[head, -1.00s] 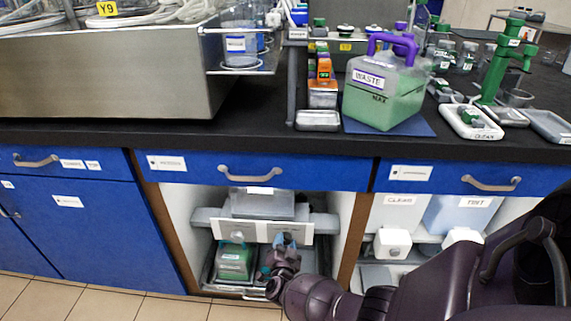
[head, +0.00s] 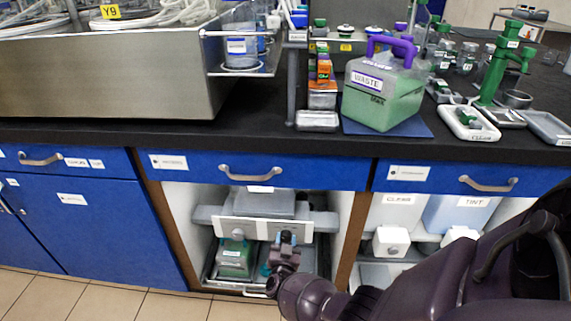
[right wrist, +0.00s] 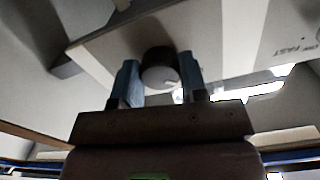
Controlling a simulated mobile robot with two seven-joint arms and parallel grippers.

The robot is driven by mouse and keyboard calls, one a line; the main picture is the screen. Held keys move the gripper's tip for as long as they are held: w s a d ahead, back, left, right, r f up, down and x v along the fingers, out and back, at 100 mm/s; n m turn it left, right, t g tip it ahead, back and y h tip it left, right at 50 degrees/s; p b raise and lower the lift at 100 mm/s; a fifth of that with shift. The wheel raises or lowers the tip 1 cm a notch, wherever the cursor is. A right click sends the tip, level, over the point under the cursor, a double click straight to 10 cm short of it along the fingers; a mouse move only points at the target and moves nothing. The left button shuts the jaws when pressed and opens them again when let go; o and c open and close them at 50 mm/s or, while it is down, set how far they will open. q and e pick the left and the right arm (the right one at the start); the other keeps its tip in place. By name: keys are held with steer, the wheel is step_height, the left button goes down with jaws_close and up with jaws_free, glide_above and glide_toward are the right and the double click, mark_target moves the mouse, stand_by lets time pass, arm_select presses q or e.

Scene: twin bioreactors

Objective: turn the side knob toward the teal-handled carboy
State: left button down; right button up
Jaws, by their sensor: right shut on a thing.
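The side knob (right wrist: 160,76), dark with a pale grey face, is on a white panel (head: 263,230) inside the open cabinet bay. My right gripper (head: 287,239) reaches up to the panel's right part. In the right wrist view its two blue fingers (right wrist: 161,82) stand on either side of the knob, shut on it. A carboy with green contents (head: 235,260) stands in a tray below the panel's left part. A bit of teal (head: 265,269) shows just left of my gripper, which partly hides what it belongs to. My left gripper is not in view.
A brown cabinet side wall (head: 352,240) bounds the bay on the right. A blue drawer (head: 220,171) with a metal handle is above. A purple-handled waste carboy (head: 383,95) stands on the black bench.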

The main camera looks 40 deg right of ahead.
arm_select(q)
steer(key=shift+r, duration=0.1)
arm_select(e)
steer(key=shift+f, duration=0.1)
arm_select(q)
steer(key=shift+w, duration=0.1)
arm_select(e)
steer(key=o, duration=0.9)
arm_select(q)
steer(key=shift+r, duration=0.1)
arm_select(e)
steer(key=shift+s+a, duration=0.2)
steer(key=shift+a, duration=0.1)
arm_select(q)
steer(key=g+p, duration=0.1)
steer(key=p, duration=0.1)
steer(key=shift+p, duration=0.3)
arm_select(e)
steer(key=v, duration=1)
steer(key=shift+s, duration=0.15)
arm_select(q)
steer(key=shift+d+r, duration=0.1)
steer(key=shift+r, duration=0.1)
